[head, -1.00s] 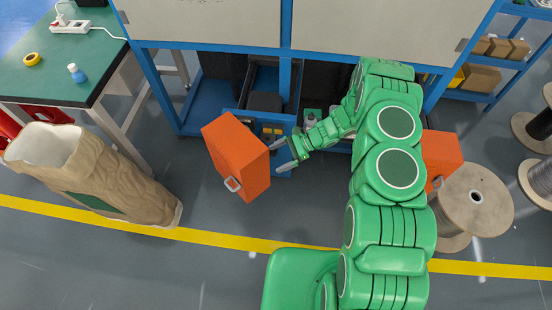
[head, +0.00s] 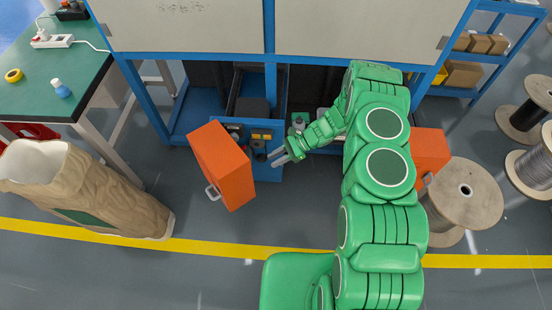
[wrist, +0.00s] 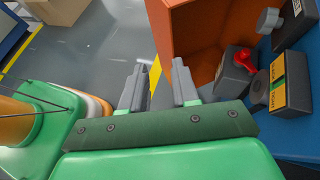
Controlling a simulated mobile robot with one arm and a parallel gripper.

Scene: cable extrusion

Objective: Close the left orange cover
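The left orange cover (head: 222,165) is a box-like door with a grey handle on its front lower edge. It stands swung out from the blue machine frame, left of my gripper (head: 278,158). In the wrist view the orange cover (wrist: 185,40) shows at the top, beyond the right finger. My gripper (wrist: 158,88) is open with nothing between its two grey fingers. It is a little apart from the cover's right side in the head view. A second orange cover (head: 430,155) is partly hidden behind my arm.
A control panel with a red knob (wrist: 246,58) and a yellow-labelled switch box (wrist: 288,88) is close on the right in the wrist view. A cable spool (head: 464,191) stands right of my arm.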

